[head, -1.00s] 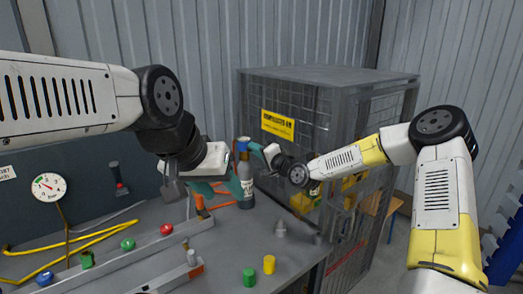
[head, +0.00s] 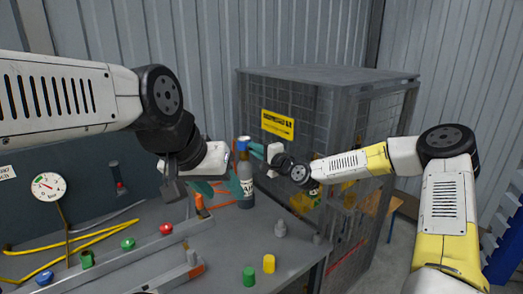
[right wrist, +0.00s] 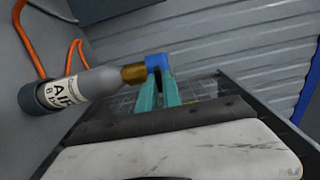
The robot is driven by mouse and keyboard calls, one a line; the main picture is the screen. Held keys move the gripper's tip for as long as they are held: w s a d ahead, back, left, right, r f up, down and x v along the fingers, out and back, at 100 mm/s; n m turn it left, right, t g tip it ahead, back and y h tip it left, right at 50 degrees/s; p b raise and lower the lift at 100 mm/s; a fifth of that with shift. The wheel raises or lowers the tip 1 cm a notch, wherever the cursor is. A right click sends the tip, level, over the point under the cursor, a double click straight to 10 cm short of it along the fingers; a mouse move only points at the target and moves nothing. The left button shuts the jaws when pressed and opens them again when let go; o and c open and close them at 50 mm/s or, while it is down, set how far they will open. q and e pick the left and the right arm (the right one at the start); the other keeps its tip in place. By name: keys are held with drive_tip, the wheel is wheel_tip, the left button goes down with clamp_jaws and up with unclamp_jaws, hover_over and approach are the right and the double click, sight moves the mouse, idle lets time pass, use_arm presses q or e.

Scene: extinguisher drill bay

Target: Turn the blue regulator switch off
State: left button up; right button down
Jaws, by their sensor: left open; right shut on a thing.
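A grey bottle (head: 246,180) with a white label stands upright on the bench. It shows at the left in the right wrist view (right wrist: 98,81), with a brass neck (right wrist: 133,74). The blue regulator switch (head: 242,144) sits on its top and shows in the right wrist view (right wrist: 155,61). My right gripper (head: 256,150) has its teal fingers (right wrist: 158,80) shut on the blue switch from the right. My left gripper (head: 220,187) is open beside the bottle's body, on its left. Whether its fingers touch the bottle, I cannot tell.
A wire cage with a yellow sign (head: 277,124) stands behind and to the right. A gauge (head: 48,187), yellow hose (head: 85,239) and several coloured caps are at left. A green cap (head: 249,277) and a yellow cap (head: 268,263) stand near the front.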

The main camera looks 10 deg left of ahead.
drive_tip(key=c, duration=1.5)
unclamp_jaws()
drive_tip(key=shift+v, duration=3.95)
